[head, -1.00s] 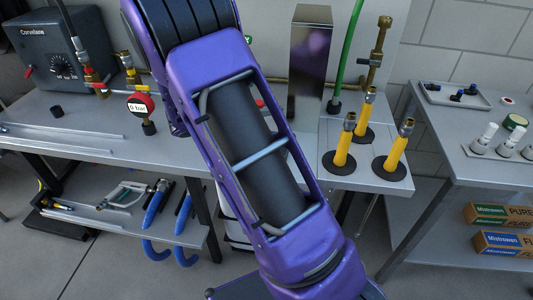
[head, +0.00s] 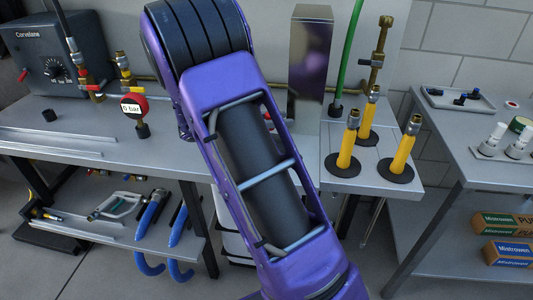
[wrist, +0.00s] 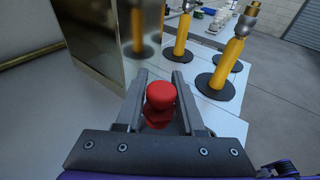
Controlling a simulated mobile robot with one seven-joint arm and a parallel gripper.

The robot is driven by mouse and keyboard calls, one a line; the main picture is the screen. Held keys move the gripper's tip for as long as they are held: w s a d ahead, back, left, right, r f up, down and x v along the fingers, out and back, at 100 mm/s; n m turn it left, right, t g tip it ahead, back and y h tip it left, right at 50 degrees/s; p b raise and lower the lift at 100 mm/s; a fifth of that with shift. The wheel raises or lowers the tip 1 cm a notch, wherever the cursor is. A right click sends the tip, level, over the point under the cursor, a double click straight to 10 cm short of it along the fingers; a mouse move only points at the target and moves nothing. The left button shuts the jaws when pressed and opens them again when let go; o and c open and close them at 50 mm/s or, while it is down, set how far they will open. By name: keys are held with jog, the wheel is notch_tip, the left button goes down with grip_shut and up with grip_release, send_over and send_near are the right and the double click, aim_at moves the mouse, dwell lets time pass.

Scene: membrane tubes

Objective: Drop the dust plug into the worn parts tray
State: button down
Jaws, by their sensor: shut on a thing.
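The dust plug appears to be the red, round-headed piece (wrist: 160,98) in the wrist view. My gripper (wrist: 158,90) is shut on it, one grey finger on each side, and its lower part is partly hidden. A shallow light tray (head: 435,94) with several small black and blue parts lies on the right bench. It may be the worn parts tray, but no label is readable.
Yellow tubes on dark round bases (head: 397,172) stand on the middle bench top (head: 345,184), close ahead of my gripper. A tall shiny metal box (head: 309,70) stands left of them. A white-capped parts rack (head: 484,152) sits on the right bench.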

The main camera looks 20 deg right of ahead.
jog(key=shift+c, duration=2.2)
grip_release()
jog(key=p+v, duration=0.2)
jog(key=v, duration=1.5)
jog(key=shift+a, duration=0.25)
